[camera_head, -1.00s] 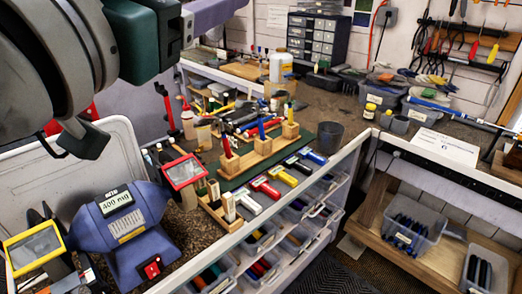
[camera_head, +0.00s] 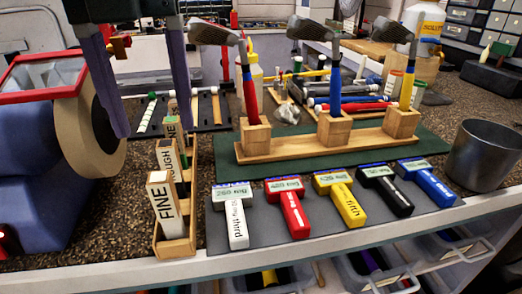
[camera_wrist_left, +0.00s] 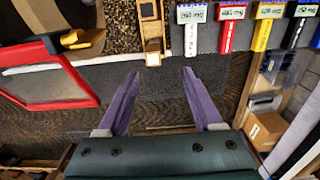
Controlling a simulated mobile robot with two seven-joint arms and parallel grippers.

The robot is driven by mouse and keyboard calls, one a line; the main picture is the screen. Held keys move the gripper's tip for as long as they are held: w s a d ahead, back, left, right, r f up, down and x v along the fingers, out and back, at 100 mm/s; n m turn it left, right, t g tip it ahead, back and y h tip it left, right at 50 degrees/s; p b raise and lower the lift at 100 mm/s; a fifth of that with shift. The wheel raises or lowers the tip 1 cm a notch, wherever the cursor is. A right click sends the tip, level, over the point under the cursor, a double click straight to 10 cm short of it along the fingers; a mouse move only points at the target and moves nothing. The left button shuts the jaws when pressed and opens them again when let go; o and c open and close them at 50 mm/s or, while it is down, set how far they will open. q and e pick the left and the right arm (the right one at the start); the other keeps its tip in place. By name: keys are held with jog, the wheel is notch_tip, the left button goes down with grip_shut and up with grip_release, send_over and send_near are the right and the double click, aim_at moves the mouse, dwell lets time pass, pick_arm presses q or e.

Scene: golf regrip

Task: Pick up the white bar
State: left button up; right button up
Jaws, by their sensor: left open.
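The white bar (camera_head: 236,223) lies on the grey mat at the left end of a row of similar coloured bars. It has a small display at its far end and printed lettering on its handle. In the left wrist view the white bar (camera_wrist_left: 191,38) is at top centre, beyond the fingertips. My left gripper (camera_head: 150,126) hangs at the upper left of the head view, its two purple fingers apart with nothing between them. In the left wrist view the gripper (camera_wrist_left: 160,72) is also spread and empty. My right gripper is not in view.
Red (camera_head: 290,213), yellow (camera_head: 346,205), black (camera_head: 388,193) and blue bars lie right of it. A wooden holder (camera_head: 178,247) with labelled blocks stands close on its left. Behind is a wooden club rack (camera_head: 285,151). A grinder (camera_head: 40,165) is at left, a dark cup (camera_head: 485,155) at right.

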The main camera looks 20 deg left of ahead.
aim_at(159, 176)
pick_arm(q)
jog(key=f, duration=0.3)
jog(key=shift+s+a+f+p, duration=0.25)
jog(key=shift+a+f+p, duration=0.05)
jog(key=shift+f, duration=0.05)
jog(key=f, duration=0.3)
jog(key=f+p, duration=0.1)
jog(key=f, duration=0.1)
jog(key=shift+s+a, duration=0.1)
jog(key=shift+a, duration=0.15)
jog(key=shift+f, duration=0.45)
jog(key=shift+c, duration=0.3)
grip_shut()
